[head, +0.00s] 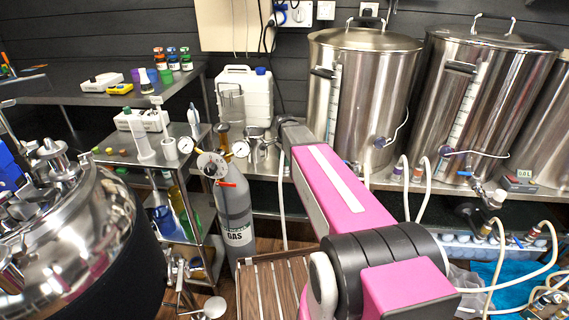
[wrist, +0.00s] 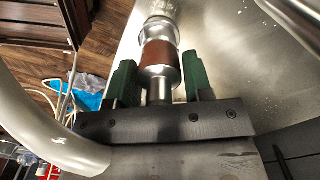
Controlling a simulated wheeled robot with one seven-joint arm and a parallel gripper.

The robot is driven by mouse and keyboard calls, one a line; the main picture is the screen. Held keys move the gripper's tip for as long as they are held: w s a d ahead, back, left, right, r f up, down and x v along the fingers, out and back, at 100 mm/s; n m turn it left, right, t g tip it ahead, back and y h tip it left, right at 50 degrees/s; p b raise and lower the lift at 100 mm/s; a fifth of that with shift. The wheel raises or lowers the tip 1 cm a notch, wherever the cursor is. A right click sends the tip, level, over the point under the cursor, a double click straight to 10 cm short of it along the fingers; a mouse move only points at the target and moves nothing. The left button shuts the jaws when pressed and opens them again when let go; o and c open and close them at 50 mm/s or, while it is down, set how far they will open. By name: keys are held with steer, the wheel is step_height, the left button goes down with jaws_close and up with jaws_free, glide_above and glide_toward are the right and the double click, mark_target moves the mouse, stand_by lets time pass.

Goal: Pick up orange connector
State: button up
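A metal connector with a brownish-orange band (wrist: 159,55) shows at the top middle of the wrist view, against a shiny metal surface. My gripper (wrist: 161,82) has two green fingers, one on each side of the connector's near end. Gaps show between the fingers and the connector, so my gripper looks open around it, not shut on it. How deep the connector sits between the fingers is hard to tell. In the head view my pink arm reaches away, and my gripper is hidden there. I cannot pick out this same connector in the head view.
A curved metal pipe (wrist: 45,130) passes close on the left in the wrist view. Large steel kettles (head: 365,95) stand on a shelf in the head view, with hoses below. A grey gas cylinder (head: 233,215) and a steel vessel (head: 75,240) stand at the left.

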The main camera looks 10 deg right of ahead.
steer(key=c, duration=0.5)
steer(key=shift+c, duration=0.2)
steer(key=shift+r, duration=0.8)
step_height(320, 180, up, 2)
steer(key=shift+r, duration=0.25)
steer(key=s+a+r, duration=0.7)
steer(key=s+a, duration=0.1)
steer(key=shift+a, duration=0.25)
steer(key=shift+r, duration=2.2)
